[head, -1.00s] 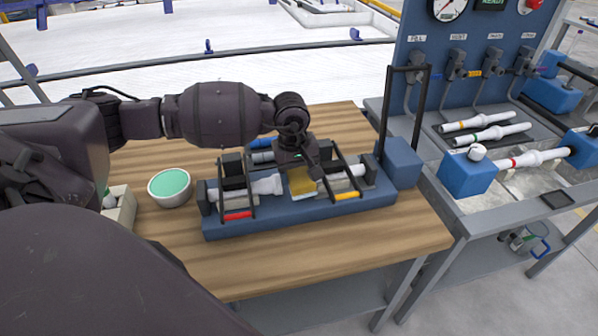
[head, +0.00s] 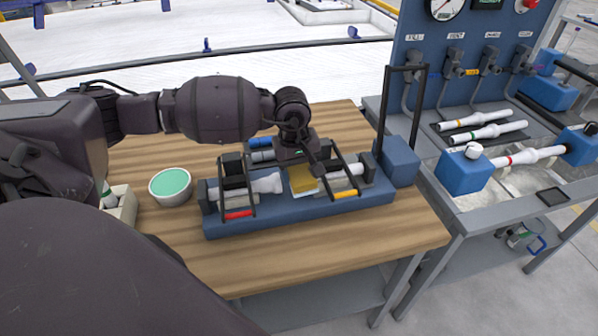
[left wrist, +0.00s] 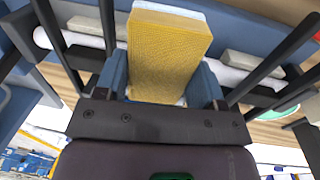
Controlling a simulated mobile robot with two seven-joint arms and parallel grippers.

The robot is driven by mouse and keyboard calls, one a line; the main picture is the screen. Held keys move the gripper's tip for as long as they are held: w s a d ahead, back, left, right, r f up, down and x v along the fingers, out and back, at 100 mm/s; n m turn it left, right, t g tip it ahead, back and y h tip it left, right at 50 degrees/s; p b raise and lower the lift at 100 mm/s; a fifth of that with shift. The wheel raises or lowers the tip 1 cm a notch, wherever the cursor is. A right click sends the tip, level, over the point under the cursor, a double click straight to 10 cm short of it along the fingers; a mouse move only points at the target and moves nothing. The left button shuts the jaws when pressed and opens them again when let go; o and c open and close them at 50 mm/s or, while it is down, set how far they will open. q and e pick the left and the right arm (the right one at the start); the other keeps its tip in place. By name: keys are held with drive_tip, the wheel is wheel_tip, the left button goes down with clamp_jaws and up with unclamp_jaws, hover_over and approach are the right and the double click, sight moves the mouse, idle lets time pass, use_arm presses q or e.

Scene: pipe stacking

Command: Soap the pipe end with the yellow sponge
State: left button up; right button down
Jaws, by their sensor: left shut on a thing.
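The yellow sponge (head: 302,180) is held in my left gripper (head: 300,170), above the middle of the blue pipe fixture (head: 300,217). It also shows in the left wrist view (left wrist: 165,55), between the blue fingers of the left gripper (left wrist: 165,85). A white pipe with a wide end (head: 265,184) lies in the left part of the fixture. Another pale pipe (head: 343,172) lies in the right part. The sponge is between the two pipe ends. Whether it touches either one I cannot tell. My right gripper is not in view.
A bowl with green contents (head: 170,186) stands left of the fixture. Black clamp frames with red and orange handles stand over the fixture. A blue block (head: 399,163) with a tall black frame is to its right. The front of the wooden table (head: 330,245) is clear.

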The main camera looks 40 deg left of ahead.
use_arm(q)
drive_tip(key=shift+r+p, duration=0.85)
drive_tip(key=shift+r, duration=1.75)
